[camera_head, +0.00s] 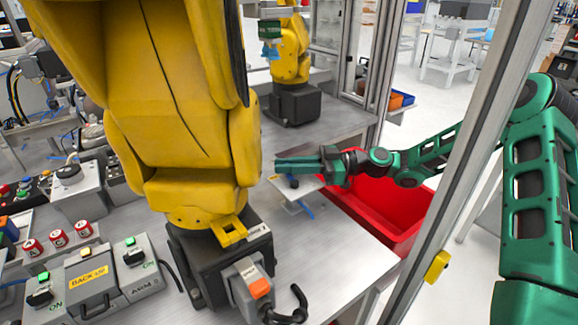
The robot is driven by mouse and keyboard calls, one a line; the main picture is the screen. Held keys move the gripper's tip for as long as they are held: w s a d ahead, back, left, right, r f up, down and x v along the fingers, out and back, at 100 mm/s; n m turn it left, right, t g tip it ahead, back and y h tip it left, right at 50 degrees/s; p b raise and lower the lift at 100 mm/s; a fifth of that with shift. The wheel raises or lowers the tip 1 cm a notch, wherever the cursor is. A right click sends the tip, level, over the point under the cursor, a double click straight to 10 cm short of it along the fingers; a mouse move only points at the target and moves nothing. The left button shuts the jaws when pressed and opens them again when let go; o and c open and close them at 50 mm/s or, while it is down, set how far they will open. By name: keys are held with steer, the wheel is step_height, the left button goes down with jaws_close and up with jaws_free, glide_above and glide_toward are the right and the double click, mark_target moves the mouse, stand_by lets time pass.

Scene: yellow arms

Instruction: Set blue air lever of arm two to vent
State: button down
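My gripper (280,166) is at the end of my green arm, reaching in from the right and pointing left. Its fingers look close together, but I cannot tell whether they are shut. A light plate (306,188) lies below the fingers, with a small dark bluish part (293,181) just under them. A blue piece (306,209) shows at the plate's lower edge. I cannot tell which of these is the air lever, nor its setting. A large yellow arm (185,110) stands left of my gripper, and a second yellow arm (290,50) stands behind. Neither shows a readable number.
A red bin (385,205) lies below my arm. A metal post (470,150) crosses in front of it. Bare bench (335,245) lies below the plate.

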steer(key=shift+w+a+r+n+g, duration=0.1)
steer(key=shift+a+n+g, duration=0.1)
steer(key=shift+n+g, duration=0.3)
steer(key=shift+w+a+n+g, duration=0.15)
steer(key=shift+n+g, duration=0.25)
steer(key=shift+g, duration=0.2)
steer(key=shift+s+a+n+g+h, duration=0.25)
steer(key=shift+n+g, duration=0.35)
steer(key=shift+g, duration=0.3)
steer(key=c, duration=1.7)
jaws_free()
steer(key=shift+s, duration=0.1)
steer(key=shift+d, duration=0.15)
steer(key=v, duration=1)
steer(key=shift+w+d, duration=0.3)
steer(key=shift+w, duration=0.05)
steer(key=shift+h, duration=0.25)
